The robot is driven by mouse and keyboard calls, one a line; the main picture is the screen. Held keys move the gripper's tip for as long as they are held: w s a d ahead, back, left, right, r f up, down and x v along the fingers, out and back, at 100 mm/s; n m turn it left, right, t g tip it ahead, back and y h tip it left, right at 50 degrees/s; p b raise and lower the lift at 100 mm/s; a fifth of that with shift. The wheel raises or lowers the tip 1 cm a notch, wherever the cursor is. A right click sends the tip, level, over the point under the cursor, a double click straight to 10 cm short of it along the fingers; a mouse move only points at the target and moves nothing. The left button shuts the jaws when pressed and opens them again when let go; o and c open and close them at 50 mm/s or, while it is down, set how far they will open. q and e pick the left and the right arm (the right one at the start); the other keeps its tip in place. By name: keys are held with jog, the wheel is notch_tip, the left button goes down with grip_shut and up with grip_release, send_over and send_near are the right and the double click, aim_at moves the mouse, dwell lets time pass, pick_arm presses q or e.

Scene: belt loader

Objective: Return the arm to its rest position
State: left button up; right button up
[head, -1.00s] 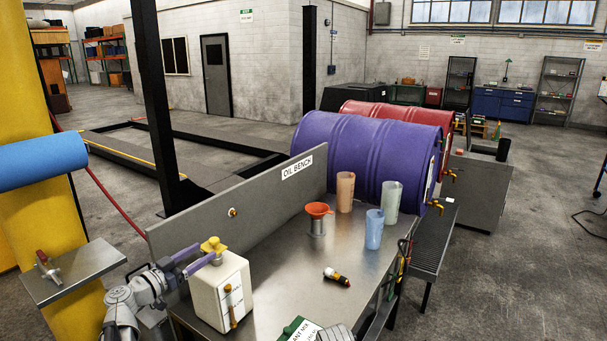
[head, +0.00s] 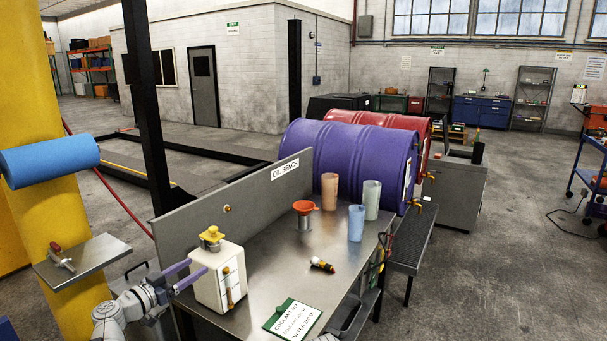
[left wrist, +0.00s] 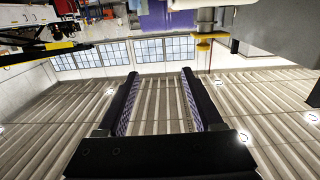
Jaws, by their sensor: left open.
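My left gripper (head: 197,267) is at the bench's left end in the head view, its purple-faced fingers apart and nothing between them. In the left wrist view the two fingers (left wrist: 158,95) stand wide apart with ceiling and windows behind. My right gripper is not in view.
A purple drum (head: 345,160) lies behind. A small metal shelf (head: 95,258) on the yellow post (head: 45,215) is left of my gripper.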

pick_arm(q)
jog(key=s+d+f+g, duration=0.3)
jog(key=d+f, duration=0.1)
jog(key=d, duration=0.3)
jog(key=s+d+f+m+g, duration=0.1)
jog(key=s+d+f+g, duration=0.2)
jog(key=d, duration=0.4)
jog(key=s+d+f+g, duration=0.2)
jog(key=d+f+g, duration=0.2)
jog(key=d+f, duration=0.25)
jog(key=s+d+f+n+g+y, duration=0.1)
jog(key=s+f+y, duration=0.3)
jog(key=s, duration=0.4)
jog(key=s+d+f+n+g+y, duration=0.2)
jog(key=s+f+g+y, duration=0.2)
jog(key=s, duration=0.5)
jog(key=shift+d+n+y, duration=0.3)
jog(key=shift+y, duration=1.1)
